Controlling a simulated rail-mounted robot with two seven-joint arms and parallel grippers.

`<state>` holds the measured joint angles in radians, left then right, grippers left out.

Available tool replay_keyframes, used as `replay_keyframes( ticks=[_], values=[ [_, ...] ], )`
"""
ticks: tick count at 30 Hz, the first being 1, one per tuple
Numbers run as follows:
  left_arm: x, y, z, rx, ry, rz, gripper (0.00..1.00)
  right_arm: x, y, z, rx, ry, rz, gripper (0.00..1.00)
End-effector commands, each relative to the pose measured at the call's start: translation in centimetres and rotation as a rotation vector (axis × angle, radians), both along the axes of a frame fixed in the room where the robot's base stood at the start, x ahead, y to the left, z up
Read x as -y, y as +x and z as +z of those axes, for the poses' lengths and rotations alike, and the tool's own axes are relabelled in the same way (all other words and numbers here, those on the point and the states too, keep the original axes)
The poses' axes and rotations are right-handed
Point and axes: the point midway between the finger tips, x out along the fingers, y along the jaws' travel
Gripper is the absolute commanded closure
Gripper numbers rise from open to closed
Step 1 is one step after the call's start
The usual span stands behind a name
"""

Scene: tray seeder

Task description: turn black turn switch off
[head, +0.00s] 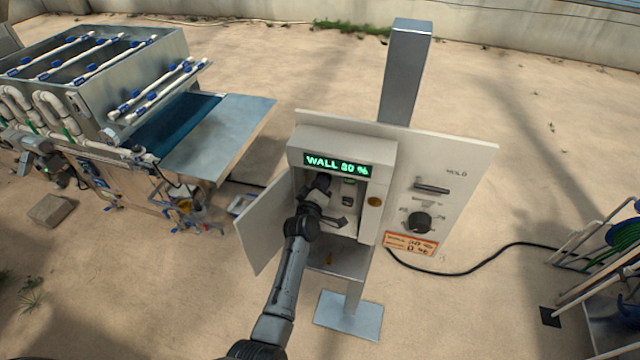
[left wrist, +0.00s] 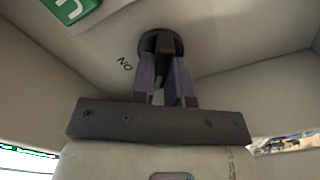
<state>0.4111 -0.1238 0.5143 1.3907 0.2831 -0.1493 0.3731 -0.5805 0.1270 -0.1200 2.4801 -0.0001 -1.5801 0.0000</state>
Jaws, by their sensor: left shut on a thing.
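My left gripper (head: 320,186) reaches into the open control box (head: 391,160) on the post. In the left wrist view, its two fingers (left wrist: 162,62) are closed around the handle of a round black turn switch (left wrist: 150,42) on the box's inner wall. The word ON is printed beside the switch, and the handle's exact setting is hard to read. In the head view the gripper hides the switch. My right gripper is not in view.
The box door (head: 262,227) stands open on the left. A lit display (head: 337,165) tops the box. The panel to the right carries another black knob (head: 419,222) and an orange label (head: 411,244). A machine with a metal table (head: 220,137) stands left; a black cable (head: 460,272) runs right.

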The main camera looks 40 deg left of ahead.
Motion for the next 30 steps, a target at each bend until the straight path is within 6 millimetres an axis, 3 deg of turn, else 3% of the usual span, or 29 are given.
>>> replay_keyframes(
  ticks=[24, 25, 30],
  values=[
    [-0.03, -0.01, -0.03, 0.044, -0.104, 0.001, 1.0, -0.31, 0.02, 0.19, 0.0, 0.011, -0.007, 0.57],
    [-0.03, -0.01, -0.03, 0.044, -0.104, 0.001, 0.84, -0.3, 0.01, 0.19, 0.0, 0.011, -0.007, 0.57],
    [-0.03, -0.01, -0.03, 0.044, -0.102, 0.001, 0.68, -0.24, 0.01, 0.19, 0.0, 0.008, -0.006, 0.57]
  ],
)
